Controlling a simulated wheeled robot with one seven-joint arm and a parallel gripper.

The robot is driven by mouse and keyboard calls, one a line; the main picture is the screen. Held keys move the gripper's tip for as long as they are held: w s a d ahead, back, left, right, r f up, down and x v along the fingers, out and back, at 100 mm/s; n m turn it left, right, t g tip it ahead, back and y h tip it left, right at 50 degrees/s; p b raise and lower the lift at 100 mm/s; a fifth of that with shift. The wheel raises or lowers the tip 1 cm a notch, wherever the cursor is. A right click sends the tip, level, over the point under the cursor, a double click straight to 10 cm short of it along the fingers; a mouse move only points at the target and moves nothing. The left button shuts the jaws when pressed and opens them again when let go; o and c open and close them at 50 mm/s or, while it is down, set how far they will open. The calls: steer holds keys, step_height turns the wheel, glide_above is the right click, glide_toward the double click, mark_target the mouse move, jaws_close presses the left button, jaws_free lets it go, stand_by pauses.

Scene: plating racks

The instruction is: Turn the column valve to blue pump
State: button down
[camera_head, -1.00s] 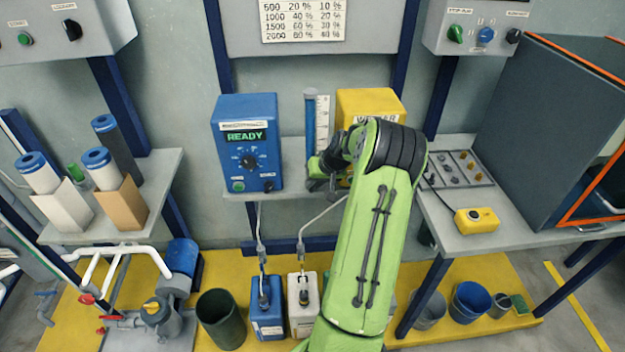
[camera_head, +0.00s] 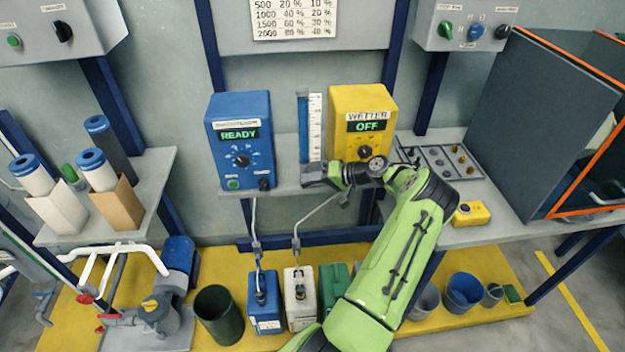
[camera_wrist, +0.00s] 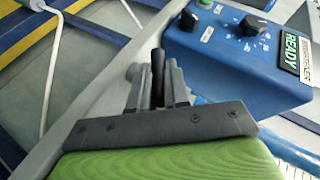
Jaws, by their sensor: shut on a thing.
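The blue pump (camera_head: 240,140) reads READY and stands on the shelf; it also shows in the wrist view (camera_wrist: 235,60). The measuring column (camera_head: 303,128), with a white scale beside it, stands between it and the yellow WETTER pump (camera_head: 362,110), which reads OFF. My gripper (camera_head: 308,174) is at the column's foot, with my arm coming in from the right. In the wrist view my gripper (camera_wrist: 157,85) is shut on a dark handle (camera_wrist: 157,65), seemingly the column valve's lever. The valve body is hidden, and which pump it points to cannot be told.
A blue canister (camera_head: 265,312), a white canister (camera_head: 299,308) and a green canister (camera_head: 334,285) stand on the yellow floor below. A grey tray with small parts (camera_head: 425,160) lies on the right bench. A thin hose (camera_head: 318,212) hangs under the shelf.

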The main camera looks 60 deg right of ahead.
steer(key=shift+d, duration=0.1)
stand_by(0.4)
steer(key=c, duration=1.1)
jaws_free()
steer(key=shift+s, duration=0.1)
steer(key=p+v, duration=0.2)
steer(key=v, duration=1.3)
steer(key=shift+s, duration=0.35)
steer(key=shift+w+d, duration=0.1)
